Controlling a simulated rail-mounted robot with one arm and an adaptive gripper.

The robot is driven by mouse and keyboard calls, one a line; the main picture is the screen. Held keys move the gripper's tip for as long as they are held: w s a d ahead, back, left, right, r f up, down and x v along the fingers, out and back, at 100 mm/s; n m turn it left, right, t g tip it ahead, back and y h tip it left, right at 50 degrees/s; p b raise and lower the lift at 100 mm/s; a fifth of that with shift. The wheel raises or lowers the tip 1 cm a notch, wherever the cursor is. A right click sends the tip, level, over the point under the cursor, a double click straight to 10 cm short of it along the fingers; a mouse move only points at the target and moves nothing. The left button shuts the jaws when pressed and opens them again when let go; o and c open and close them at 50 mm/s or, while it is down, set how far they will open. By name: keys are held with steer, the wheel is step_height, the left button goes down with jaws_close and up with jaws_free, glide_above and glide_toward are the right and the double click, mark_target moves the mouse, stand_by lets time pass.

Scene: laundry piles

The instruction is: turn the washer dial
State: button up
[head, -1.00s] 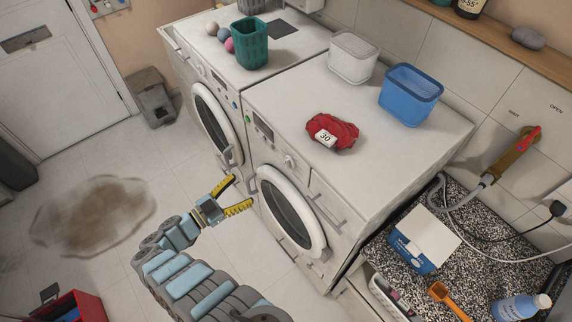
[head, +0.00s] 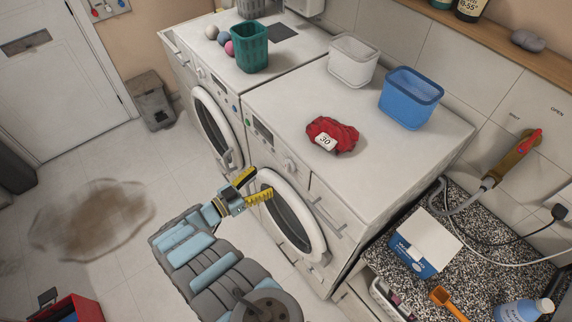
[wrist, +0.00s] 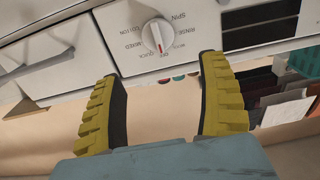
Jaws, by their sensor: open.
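The washer dial (wrist: 158,35) is a round white knob with a red mark, on the white front panel, with printed words around it. In the wrist view it lies ahead of my open fingers, near the top and between them. In the head view the dial (head: 290,164) is on the front of the nearer washer (head: 290,110). My gripper (head: 252,188) has yellow ribbed fingers and is in front of that washer, left of and below the dial. In the wrist view my gripper (wrist: 164,105) is open and empty, apart from the dial.
A red cloth bundle tagged 30 (head: 332,133), a clear tub (head: 353,62) and a blue tub (head: 410,97) stand on the washer. The round door (head: 290,215) and a handle (head: 330,218) are on its front. A dark stain (head: 95,218) marks the open floor.

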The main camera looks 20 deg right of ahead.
mark_target(286, 166)
steer(key=x, duration=0.9)
steer(key=shift+d, duration=0.3)
steer(key=c, duration=1.3)
